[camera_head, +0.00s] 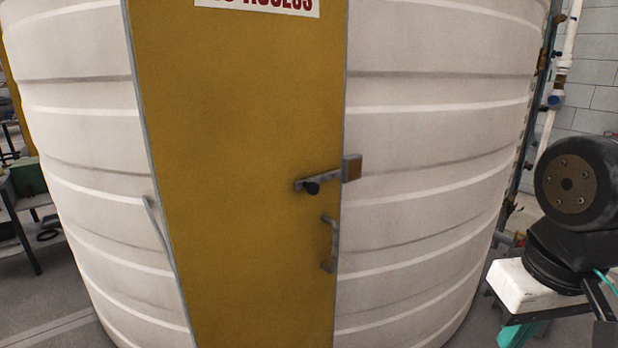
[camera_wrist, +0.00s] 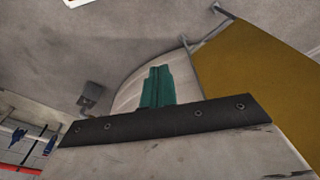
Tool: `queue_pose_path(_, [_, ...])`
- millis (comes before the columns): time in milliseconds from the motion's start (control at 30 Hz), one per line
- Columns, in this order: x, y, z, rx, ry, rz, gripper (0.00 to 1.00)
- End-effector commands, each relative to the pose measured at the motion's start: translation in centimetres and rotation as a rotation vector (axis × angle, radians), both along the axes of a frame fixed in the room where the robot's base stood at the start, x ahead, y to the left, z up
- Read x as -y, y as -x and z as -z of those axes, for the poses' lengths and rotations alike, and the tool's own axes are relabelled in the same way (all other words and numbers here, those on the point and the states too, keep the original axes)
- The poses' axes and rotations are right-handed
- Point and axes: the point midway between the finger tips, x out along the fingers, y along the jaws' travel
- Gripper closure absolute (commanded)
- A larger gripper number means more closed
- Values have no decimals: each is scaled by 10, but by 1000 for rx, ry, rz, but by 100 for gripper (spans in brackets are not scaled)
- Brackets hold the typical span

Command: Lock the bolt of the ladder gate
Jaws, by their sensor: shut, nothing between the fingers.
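The ladder gate (camera_head: 240,200) is a tall yellow panel with grey edges against a white ribbed tank; it also shows in the wrist view (camera_wrist: 250,70). The bolt (camera_head: 326,180) is a grey bar on its right side, with a black knob (camera_head: 312,188). The bar points right toward a square grey bracket (camera_head: 351,168) beside the gate's right edge. Its right end meets the bracket in the picture; I cannot tell whether it is inside. My gripper (camera_wrist: 158,85) shows its teal fingers shut and empty in the wrist view, apart from the gate. The bolt is not visible there.
A grey handle (camera_head: 328,245) sits below the bolt. The white tank (camera_head: 430,200) curves away on both sides. Pipes (camera_head: 550,100) run up the wall at right. A dark bench (camera_head: 15,215) stands at left. Floor at lower left is clear.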

Motion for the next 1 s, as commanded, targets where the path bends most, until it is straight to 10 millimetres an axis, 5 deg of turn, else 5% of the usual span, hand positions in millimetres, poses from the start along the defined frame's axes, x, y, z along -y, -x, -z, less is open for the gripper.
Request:
queue_pose_path(233, [-44, -82, -70, 78, 99, -220, 100])
queue_pose_path(400, [-126, -153, -131, 187, 181, -427, 100])
queue_pose_path(500, [-180, -180, -158, 251, 212, -523, 100])
queue_pose_path(700, [-253, -200, -188, 338, 240, -633, 100])
queue_pose_path(1000, [-267, -203, -195, 357, 244, -652, 100])
